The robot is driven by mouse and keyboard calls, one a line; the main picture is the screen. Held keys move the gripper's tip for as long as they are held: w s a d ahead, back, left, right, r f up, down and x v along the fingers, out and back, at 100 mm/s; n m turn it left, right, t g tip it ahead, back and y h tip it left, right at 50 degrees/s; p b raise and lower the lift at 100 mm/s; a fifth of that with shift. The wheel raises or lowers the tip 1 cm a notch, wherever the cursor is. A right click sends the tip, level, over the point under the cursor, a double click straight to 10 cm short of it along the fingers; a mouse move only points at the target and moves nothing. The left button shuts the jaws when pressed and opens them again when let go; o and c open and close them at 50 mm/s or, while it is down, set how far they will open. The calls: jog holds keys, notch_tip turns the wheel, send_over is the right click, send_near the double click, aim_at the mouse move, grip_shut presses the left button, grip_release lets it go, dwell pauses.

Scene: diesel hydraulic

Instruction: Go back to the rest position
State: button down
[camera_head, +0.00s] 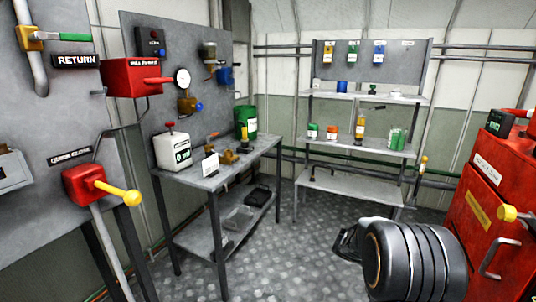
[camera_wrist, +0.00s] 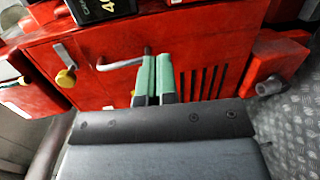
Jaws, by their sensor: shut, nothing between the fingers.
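My gripper (camera_wrist: 155,58) shows in the wrist view with its two green-tipped fingers side by side, shut and empty. The fingers point toward the front of a red cabinet (camera_wrist: 100,90), with a bent grey handle (camera_wrist: 122,64) beside the fingertips at their left. I cannot tell how far the fingers are from the handle. In the head view, a dark rounded link of my arm shows at the lower right, in front of the red cabinet (camera_head: 480,225); the fingers cannot be made out there.
A grey workbench (camera_head: 215,180) with a white container (camera_head: 172,151) and a green canister (camera_head: 246,122) stands left of centre. Shelves (camera_head: 350,188) stand at the back. A wall panel (camera_head: 50,120) with a yellow-handled red valve (camera_head: 85,185) is at left. Open floor (camera_head: 285,260) lies between.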

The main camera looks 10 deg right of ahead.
jog(key=s+a+r+n+t+y+p, duration=0.2)
jog(key=a+r+t+y+p, duration=0.4)
jog(key=a+r+p, duration=0.4)
jog(key=s+a+r+n+t+y+p, duration=0.1)
jog(key=a+r+n+t+y+p, duration=0.4)
jog(key=a+r+p, duration=0.5)
jog(key=a+r+t+y, duration=0.1)
jog(key=a+r+t, duration=0.1)
jog(key=a, duration=0.3)
jog(key=shift+s+r+t+y, duration=0.3)
jog(key=shift+s+r, duration=0.05)
jog(key=shift+r, duration=0.3)
